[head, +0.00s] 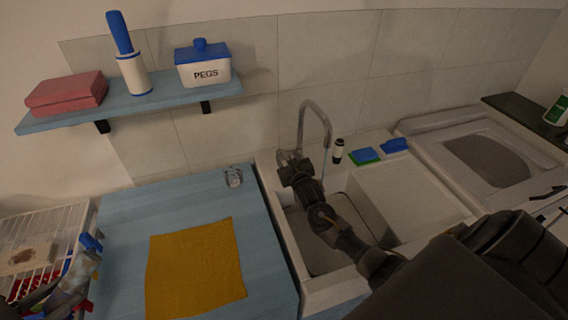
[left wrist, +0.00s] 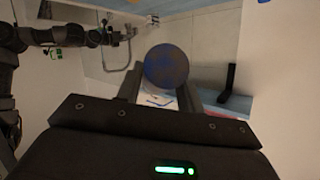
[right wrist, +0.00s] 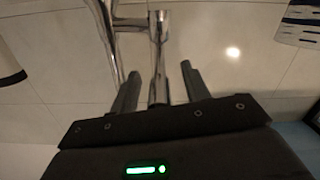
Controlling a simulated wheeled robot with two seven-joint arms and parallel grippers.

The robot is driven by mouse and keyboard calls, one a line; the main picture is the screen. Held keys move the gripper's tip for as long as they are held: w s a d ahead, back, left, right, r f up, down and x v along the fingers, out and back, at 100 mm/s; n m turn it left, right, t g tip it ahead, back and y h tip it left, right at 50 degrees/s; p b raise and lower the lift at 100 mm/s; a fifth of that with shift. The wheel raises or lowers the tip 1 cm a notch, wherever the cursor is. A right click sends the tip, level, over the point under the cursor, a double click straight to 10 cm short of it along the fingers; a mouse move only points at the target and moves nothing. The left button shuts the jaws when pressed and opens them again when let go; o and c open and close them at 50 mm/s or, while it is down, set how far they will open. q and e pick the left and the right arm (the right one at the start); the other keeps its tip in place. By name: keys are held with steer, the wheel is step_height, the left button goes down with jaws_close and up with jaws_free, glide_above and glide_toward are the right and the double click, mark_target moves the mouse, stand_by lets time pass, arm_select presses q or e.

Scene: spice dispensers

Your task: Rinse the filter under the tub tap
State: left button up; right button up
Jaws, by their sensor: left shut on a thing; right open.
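The tub tap (head: 316,112) is a chrome swan-neck over the white tub (head: 385,200). A thin bluish line hangs under its spout, perhaps water. My right gripper (head: 290,165) is at the tap's base; in the right wrist view its open fingers (right wrist: 158,85) stand either side of a chrome tap part (right wrist: 158,40). Whether they touch it I cannot tell. My left gripper (left wrist: 160,88) is shut on a round dark disc with blue patches, the filter (left wrist: 167,65). In the head view, the left gripper's place at the lower left is cluttered and unclear.
A blue worktop (head: 130,215) left of the tub holds a mustard cloth (head: 195,268) and a small clear item (head: 233,177). Blue sponges (head: 395,145) and a dark bottle (head: 338,150) stand behind the tub. A shelf (head: 160,99) hangs above. A white rack (head: 45,240) is far left.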

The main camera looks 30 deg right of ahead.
arm_select(q)
step_height(320, 180, down, 2)
steer(key=shift+f+b, duration=0.1)
steer(key=shift+b, duration=1)
steer(key=shift+f, duration=0.1)
arm_select(e)
steer(key=f+v, duration=0.1)
steer(key=v, duration=1)
steer(key=shift+s+r, duration=0.35)
steer(key=shift+r, duration=0.1)
steer(key=shift+a, duration=0.15)
